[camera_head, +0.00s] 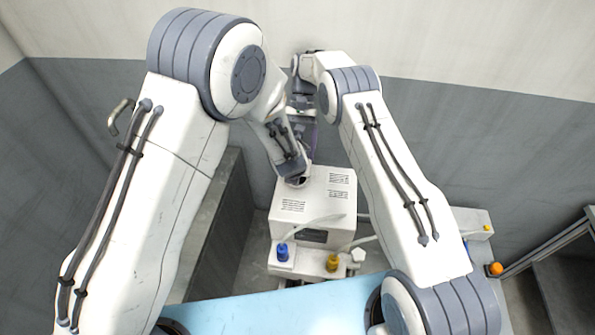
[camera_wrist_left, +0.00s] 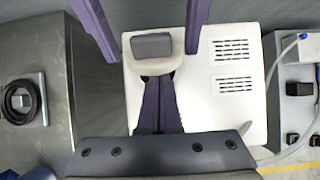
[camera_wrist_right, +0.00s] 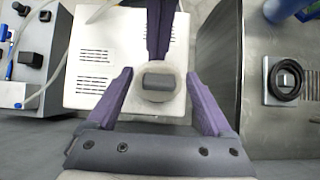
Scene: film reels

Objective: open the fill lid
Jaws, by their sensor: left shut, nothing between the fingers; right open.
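The white machine (camera_head: 318,195) with vent slots stands ahead, and it also fills the middle of the left wrist view (camera_wrist_left: 235,110). Its cream fill lid (camera_wrist_right: 150,96) is rounded and carries a grey block-shaped grip (camera_wrist_right: 158,80); both show in the left wrist view too, the lid (camera_wrist_left: 155,64) and the grip (camera_wrist_left: 151,44). My left gripper (camera_wrist_left: 157,82) is shut and empty, its tips at the lid's edge beside a dark patch. My right gripper (camera_wrist_right: 160,74) is open, its fingers apart on either side of the lid. In the head view my left wrist hides the lid.
A grey metal counter (camera_wrist_right: 240,45) stands close beside the machine and carries a dark round fitting (camera_wrist_right: 285,80). A small unit with a blue knob (camera_head: 283,252) and a yellow knob (camera_head: 333,262) sits before the machine. A pale hose (camera_wrist_right: 65,60) runs along its side.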

